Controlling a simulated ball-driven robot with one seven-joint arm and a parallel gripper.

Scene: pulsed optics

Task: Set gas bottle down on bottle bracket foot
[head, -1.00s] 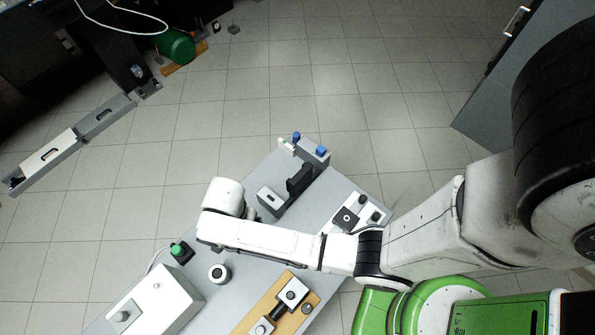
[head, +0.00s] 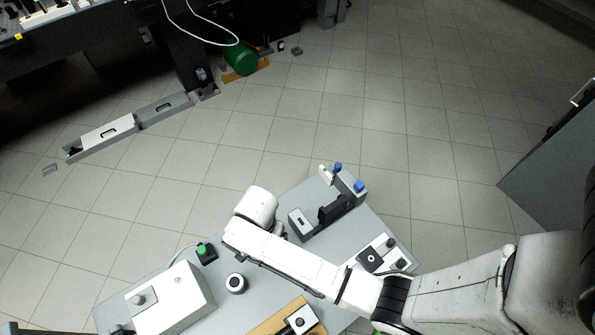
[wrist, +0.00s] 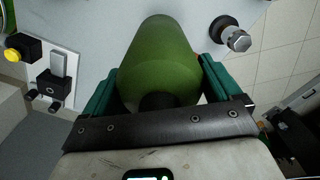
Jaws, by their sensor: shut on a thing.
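My gripper (wrist: 158,68) is shut on a green gas bottle (wrist: 160,48), with teal fingers on both sides of it. The bottle's dark end faces the wrist camera. Another green cylinder (head: 240,60) lies at the back, by an orange-brown block (head: 246,72) on the floor. I cannot tell whether this block is the bottle bracket foot; no foot shows clearly.
A grey bench top (head: 262,290) lies below my arm. It carries a white box (head: 170,304), a green-button switch (head: 204,251), a round black-and-white knob (head: 236,283) and a blue-knobbed fixture (head: 348,184). A grey-white rail (head: 108,132) lies at the left. The tiled floor (head: 380,110) is clear in the middle.

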